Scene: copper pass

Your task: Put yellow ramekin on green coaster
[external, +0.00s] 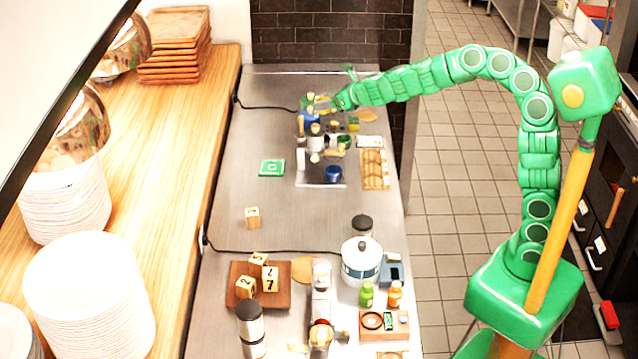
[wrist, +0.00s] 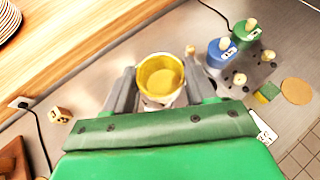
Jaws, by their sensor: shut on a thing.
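The yellow ramekin (wrist: 160,74) is between the two fingers of my gripper (wrist: 163,88) in the wrist view, with its open top facing the camera. My gripper is shut on it. In the external view my gripper (external: 328,103) is at the far end of the steel counter, above and beside the bottle rack; the ramekin is too small there to make out clearly. The green coaster (external: 271,168) looks like a green square with white marks. It lies flat on bare counter, nearer the camera and left of my gripper, with nothing on it. I cannot make it out in the wrist view.
A rack with blue (wrist: 220,52) and green (wrist: 246,31) bottles stands close to the right of my gripper in the wrist view. A numbered block (external: 252,217) sits nearer the camera than the coaster. A black cord (external: 265,104) crosses the counter. Counter around the coaster is clear.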

